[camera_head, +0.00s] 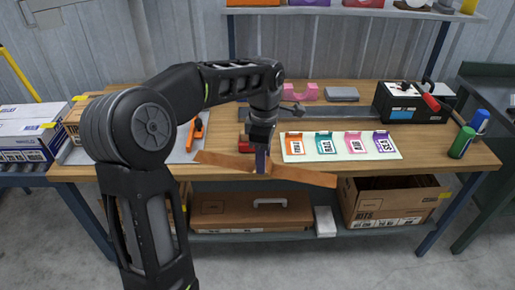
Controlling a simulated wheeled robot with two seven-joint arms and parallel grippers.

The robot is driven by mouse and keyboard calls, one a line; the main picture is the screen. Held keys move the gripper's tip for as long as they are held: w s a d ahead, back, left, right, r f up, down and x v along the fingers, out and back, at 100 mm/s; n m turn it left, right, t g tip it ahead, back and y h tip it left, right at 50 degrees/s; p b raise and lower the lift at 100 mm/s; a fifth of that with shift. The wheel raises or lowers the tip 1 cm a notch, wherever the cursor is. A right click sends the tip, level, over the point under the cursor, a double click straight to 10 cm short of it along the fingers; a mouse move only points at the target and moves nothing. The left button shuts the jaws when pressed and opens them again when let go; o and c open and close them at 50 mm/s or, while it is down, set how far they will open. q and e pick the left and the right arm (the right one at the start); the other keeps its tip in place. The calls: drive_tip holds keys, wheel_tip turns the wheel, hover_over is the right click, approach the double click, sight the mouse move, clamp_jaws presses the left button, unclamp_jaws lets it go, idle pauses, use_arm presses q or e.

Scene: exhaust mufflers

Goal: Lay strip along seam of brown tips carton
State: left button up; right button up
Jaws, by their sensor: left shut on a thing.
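My left gripper (262,160) is in front of the workbench's front edge, pointing down. It is shut on a long orange-brown strip (305,175), which reaches out to both sides of the fingers and slopes down to the right. A closed-looking brown carton (225,212) lies on the lower shelf below the strip, with a white handle-shaped piece (270,201) on it. Another brown carton (390,208), open at the top, stands at the right of that shelf; its printed word is partly unreadable. I cannot tell which is the tips carton. My right gripper is not in view.
Stacked boxes (30,130) stand at the left. A small white block (325,222) sits between the cartons.

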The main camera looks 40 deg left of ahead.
use_arm(q)
drive_tip(key=d+f+m, duration=0.7)
drive_tip(key=f+m, duration=0.4)
drive_tip(key=s+d+f+m, duration=0.1)
drive_tip(key=d+f+m, duration=0.7)
drive_tip(key=f+m, duration=0.3)
